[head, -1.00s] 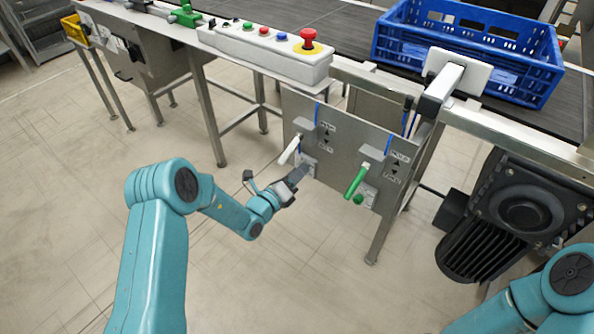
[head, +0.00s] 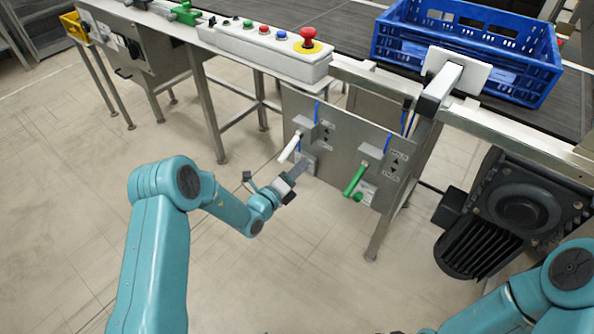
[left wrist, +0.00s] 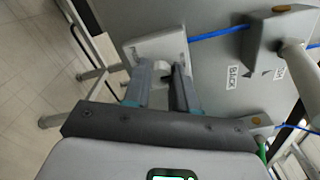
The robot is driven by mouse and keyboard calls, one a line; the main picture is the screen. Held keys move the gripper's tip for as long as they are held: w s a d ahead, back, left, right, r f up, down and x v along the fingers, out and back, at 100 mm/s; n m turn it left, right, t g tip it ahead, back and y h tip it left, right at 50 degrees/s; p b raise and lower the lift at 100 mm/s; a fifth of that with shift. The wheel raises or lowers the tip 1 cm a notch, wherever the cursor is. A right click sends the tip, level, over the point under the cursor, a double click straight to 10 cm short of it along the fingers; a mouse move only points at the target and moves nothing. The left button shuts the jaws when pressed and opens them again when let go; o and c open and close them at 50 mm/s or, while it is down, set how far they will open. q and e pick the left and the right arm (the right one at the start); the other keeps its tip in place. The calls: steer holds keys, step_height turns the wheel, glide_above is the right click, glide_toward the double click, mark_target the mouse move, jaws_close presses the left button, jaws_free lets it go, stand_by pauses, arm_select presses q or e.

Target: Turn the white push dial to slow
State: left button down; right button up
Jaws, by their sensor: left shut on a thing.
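The white push dial (left wrist: 159,71) sits on a pale square plate (left wrist: 143,48) in the left wrist view. My left gripper (left wrist: 163,75) has one finger on each side of the dial and is shut on it; the fingers hide part of it. The dial's pointer and its slow mark cannot be made out. In the head view my left gripper (head: 304,168) reaches the lower left of the grey panel (head: 337,155), just below the white lever, and covers the dial. My right gripper is out of view; only my right arm shows at the lower right.
A white lever (head: 289,150) is close above my left gripper. A green lever (head: 355,181) is to its right on the same panel. A button box (head: 265,50) and a blue crate (head: 465,75) are above. A dark motor (head: 510,210) stands at the right. The floor before the panel is clear.

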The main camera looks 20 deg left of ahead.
arm_select(q)
steer(key=c, duration=0.9)
jaws_free()
steer(key=p+v, duration=0.2)
steer(key=v, duration=1.4)
steer(key=shift+s, duration=0.15)
